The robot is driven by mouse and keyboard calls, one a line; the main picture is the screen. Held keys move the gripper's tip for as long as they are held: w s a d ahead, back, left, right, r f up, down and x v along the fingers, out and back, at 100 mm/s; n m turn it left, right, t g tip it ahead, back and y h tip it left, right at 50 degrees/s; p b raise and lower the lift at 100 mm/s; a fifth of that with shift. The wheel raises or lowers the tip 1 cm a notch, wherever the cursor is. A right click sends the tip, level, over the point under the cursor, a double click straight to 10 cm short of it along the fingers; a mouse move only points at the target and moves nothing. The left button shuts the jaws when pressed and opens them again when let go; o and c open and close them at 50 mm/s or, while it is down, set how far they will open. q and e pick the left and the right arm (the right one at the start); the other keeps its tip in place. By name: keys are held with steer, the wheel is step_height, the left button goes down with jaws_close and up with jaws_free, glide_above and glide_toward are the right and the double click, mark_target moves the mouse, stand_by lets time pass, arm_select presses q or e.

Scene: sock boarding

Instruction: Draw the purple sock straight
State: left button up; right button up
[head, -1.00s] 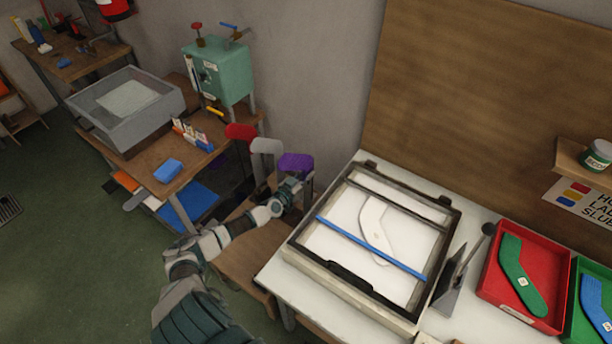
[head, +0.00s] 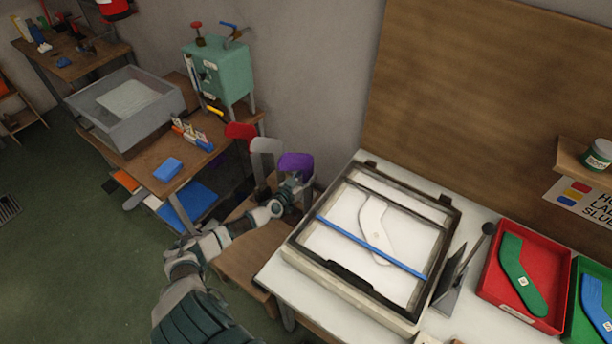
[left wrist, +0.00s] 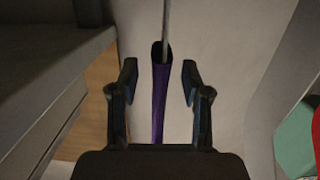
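The purple sock (head: 296,163) is on an upright board at the right end of a row, beside a white one (head: 266,147) and a red one (head: 240,131). My left gripper (head: 298,182) is at the sock, just below its purple top in the head view. In the left wrist view the sock (left wrist: 159,95) shows edge-on between the two fingers (left wrist: 159,80), with a thin grey edge (left wrist: 166,22) running out of its dark opening. The fingers are open, with a gap on each side of the sock. My right gripper is not in view.
A light table (head: 275,268) with a framed screen (head: 310,256) stands right of my left arm. A red tray (head: 553,275) with a green sock shape lies farther right. A wooden bench with a green cabinet (head: 222,75) stands behind on the left.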

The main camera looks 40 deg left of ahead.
arm_select(q)
steer(key=shift+r, duration=0.2)
stand_by(0.3)
steer(key=shift+s, duration=0.35)
steer(key=s+p, duration=0.1)
steer(key=s, duration=0.1)
steer(key=s+p, duration=0.1)
steer(key=s, duration=0.1)
steer(key=s+p, duration=0.1)
steer(key=s, duration=0.1)
steer(key=shift+s+d+r+p, duration=0.15)
steer(key=shift+s+d+p, duration=0.15)
steer(key=shift+d+p, duration=0.05)
steer(key=shift+s+d+p, duration=0.1)
steer(key=shift+s+p, duration=0.2)
steer(key=shift+s, duration=0.5)
